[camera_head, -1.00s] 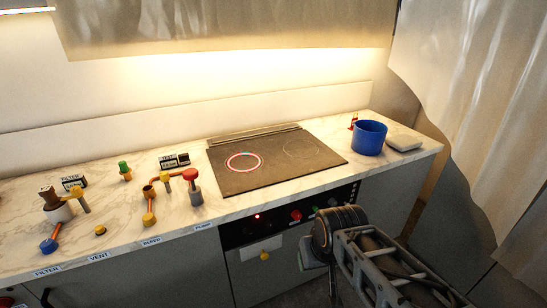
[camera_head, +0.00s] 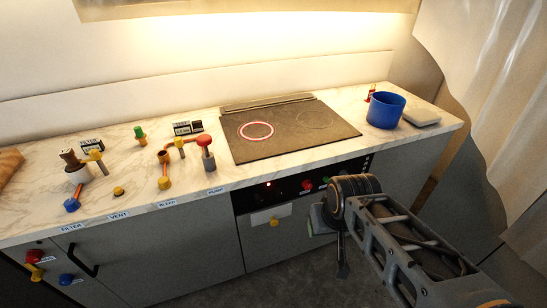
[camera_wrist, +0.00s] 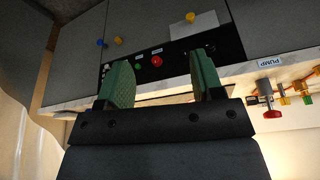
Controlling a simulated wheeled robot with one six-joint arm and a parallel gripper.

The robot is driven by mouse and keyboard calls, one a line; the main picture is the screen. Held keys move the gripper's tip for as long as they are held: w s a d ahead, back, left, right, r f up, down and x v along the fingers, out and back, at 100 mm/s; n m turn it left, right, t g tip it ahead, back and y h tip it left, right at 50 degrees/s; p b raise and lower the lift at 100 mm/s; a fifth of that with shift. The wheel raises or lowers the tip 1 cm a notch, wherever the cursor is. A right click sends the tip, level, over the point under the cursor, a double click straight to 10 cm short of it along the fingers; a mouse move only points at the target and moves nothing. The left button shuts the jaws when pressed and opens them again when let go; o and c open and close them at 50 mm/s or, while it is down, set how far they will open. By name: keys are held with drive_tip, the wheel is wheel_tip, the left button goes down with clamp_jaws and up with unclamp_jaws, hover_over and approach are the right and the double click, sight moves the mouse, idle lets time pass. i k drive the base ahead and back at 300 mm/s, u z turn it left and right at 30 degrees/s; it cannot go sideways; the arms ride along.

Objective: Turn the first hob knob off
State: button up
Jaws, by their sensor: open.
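The black control panel (camera_head: 290,187) under the hob carries a red knob (camera_head: 307,184), a green knob (camera_head: 325,181) and a small lit red light (camera_head: 269,184). The red knob (camera_wrist: 157,61) and green knob (camera_wrist: 138,67) also show in the wrist view. On the hob (camera_head: 285,150), the left ring glows red and the right ring is dark. My gripper (camera_wrist: 163,75) is open and empty, with the red and green knobs in the gap between its green fingers and apart from them. In the head view my gripper (camera_head: 318,219) is in front of the panel, right of its yellow knob.
A yellow knob (camera_head: 274,222) sits on a pale plate below the panel. A blue pot (camera_head: 385,110) stands right of the hob. Pump, filter and vent parts stand on the left counter. A black handle (camera_head: 82,262) juts from the left cabinet. The floor before the cabinets is clear.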

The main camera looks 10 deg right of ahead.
sight(258, 197)
drive_tip(key=z, duration=1.7)
drive_tip(key=k, duration=0.85)
drive_tip(key=u, duration=1.6)
drive_tip(key=i, duration=0.5)
drive_tip(key=z, duration=0.05)
